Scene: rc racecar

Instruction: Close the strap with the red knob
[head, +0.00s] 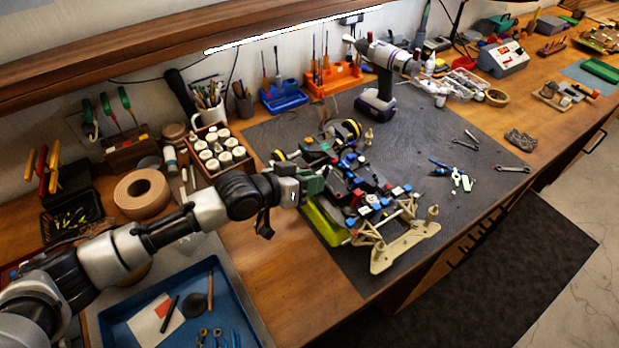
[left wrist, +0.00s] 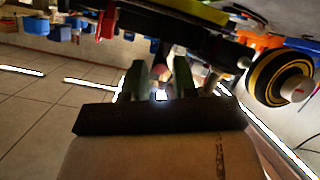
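The RC racecar (head: 405,245) stands on the dark mat, with a cream bumper frame at its near right end and small red, blue and white parts along its chassis. My left gripper (head: 312,184) is at the car's left side, close to the chassis. In the left wrist view its two green fingers (left wrist: 160,82) stand apart, with a small pinkish-red rounded piece (left wrist: 159,72) showing between or just beyond them; contact cannot be told. Another red part (left wrist: 106,24) shows at the upper left there. I cannot clearly make out the strap. My right gripper is not in view.
A car wheel with a yellow ring (left wrist: 281,82) is close on the right in the left wrist view. A drill (head: 378,98) stands behind the car. Pliers (head: 453,173) lie to its right. A box of white-capped bottles (head: 217,152) and a tape roll (head: 142,194) are near my left arm.

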